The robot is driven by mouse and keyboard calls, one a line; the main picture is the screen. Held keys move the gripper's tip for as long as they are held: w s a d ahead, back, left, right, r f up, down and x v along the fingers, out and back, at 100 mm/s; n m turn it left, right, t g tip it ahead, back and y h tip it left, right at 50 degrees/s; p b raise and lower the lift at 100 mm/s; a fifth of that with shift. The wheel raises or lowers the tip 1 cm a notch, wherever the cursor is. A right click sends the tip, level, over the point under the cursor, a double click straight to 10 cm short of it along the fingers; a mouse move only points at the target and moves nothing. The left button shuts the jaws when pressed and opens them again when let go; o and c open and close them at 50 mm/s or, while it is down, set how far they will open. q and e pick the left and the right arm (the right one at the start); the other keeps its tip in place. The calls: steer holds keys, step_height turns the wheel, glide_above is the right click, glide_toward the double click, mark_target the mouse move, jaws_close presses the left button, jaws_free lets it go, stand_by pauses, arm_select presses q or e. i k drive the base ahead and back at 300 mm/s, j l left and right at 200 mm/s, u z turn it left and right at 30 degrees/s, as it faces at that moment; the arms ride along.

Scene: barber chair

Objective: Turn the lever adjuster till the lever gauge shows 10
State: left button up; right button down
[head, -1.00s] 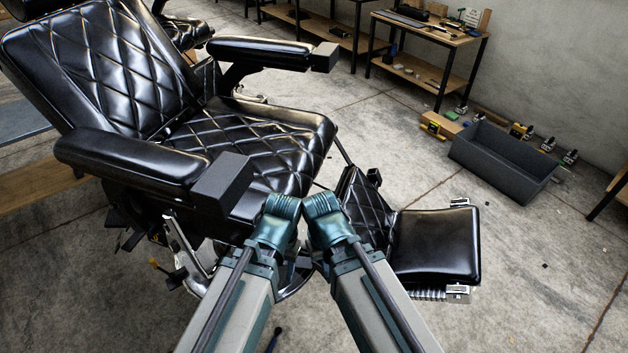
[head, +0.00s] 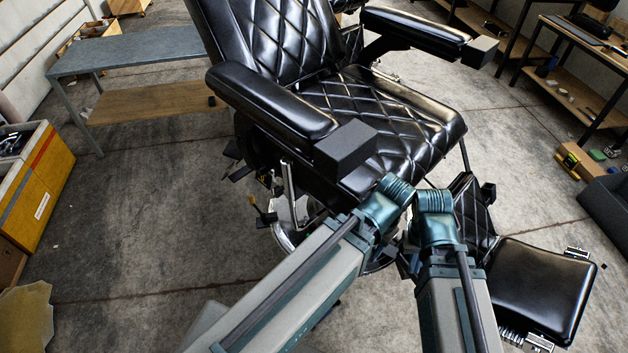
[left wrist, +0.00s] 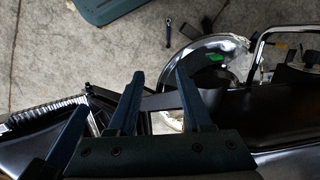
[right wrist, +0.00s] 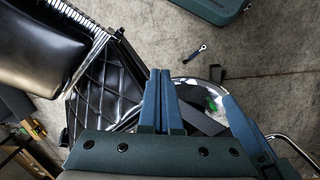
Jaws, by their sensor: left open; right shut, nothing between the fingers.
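The black barber chair (head: 400,115) stands in front of me in the head view. A chrome upright lever (head: 288,183) and a small orange-tipped part (head: 253,201) show low on its near side. I cannot tell which part is the lever adjuster, and no gauge reading is legible. My left gripper (left wrist: 157,78) is open and empty in the left wrist view, above the floor near the chair's chrome base (left wrist: 222,47). My right gripper (right wrist: 159,75) is shut and empty in the right wrist view, close beside the left one. Both arms reach in front of the chair's seat.
The padded footrest (head: 540,285) sticks out at the right. A grey-topped bench (head: 130,50) and a yellow cabinet (head: 45,190) stand at the left. Open floor lies left of the chair.

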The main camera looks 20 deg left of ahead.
mark_target(277, 191)
steer(key=k+j+u, duration=0.2)
steer(key=k, duration=0.25)
steer(key=k+j+u, duration=0.2)
steer(key=k, duration=0.25)
steer(key=k+j+u, duration=0.2)
steer(key=k, duration=0.2)
steer(key=i+j+z, duration=0.5)
steer(key=i+z, duration=0.15)
